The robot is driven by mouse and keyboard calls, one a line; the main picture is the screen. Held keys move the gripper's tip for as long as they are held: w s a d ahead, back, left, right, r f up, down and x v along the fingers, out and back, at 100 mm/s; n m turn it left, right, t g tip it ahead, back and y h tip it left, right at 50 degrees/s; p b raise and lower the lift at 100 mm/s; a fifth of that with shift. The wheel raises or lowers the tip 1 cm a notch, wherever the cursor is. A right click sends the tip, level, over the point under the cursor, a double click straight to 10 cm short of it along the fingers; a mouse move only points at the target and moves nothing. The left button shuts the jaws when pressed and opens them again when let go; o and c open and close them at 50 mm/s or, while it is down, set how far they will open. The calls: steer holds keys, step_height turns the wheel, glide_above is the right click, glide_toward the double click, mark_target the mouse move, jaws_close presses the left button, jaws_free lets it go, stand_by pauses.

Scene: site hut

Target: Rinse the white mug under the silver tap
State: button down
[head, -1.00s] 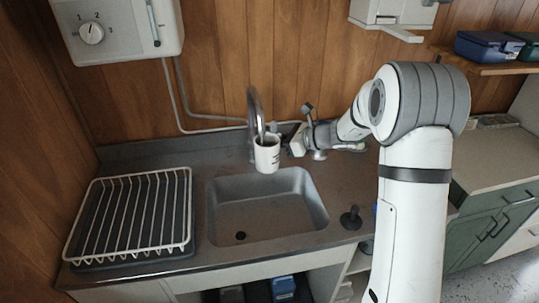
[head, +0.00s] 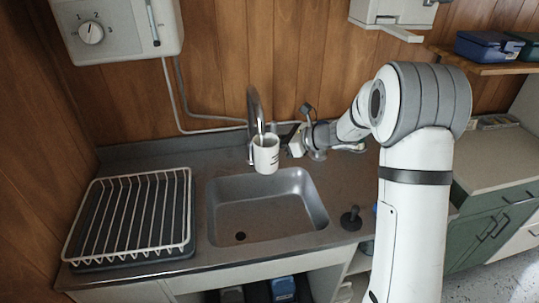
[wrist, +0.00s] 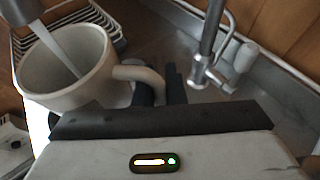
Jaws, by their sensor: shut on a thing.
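The white mug (head: 265,156) is held above the back of the sink basin (head: 268,208), directly under the spout of the silver tap (head: 253,108). My gripper (head: 290,140) is to the right of the mug. In the wrist view, the fingers (wrist: 160,84) are shut on the mug's handle. There the mug (wrist: 68,85) has its open mouth facing up, slightly tilted in the picture. A pale stream of water (wrist: 60,50) runs from the spout into it. The tap's body (wrist: 207,50) stands to the right of the mug in that view. The bottom of the mug's inside is hidden.
A white wire dish rack (head: 130,215) stands left of the basin. A dark plunger-like object (head: 351,218) stands on the counter (head: 325,238) right of the basin. A white water heater (head: 115,30) hangs on the wall at upper left. The basin is empty.

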steer(key=shift+w+d, duration=0.1)
steer(key=shift+w, duration=0.05)
steer(key=shift+s+d, duration=0.45)
steer(key=shift+d, duration=0.05)
steer(key=s+d, duration=0.4)
steer(key=d, duration=0.1)
steer(key=shift+s+b, duration=0.3)
steer(key=shift+b, duration=0.15)
steer(key=shift+r, duration=0.1)
stand_by(1.0)
steer(key=s+d+r+p, duration=0.3)
steer(key=r, duration=0.1)
steer(key=shift+s+d, duration=0.25)
stand_by(0.3)
stand_by(0.5)
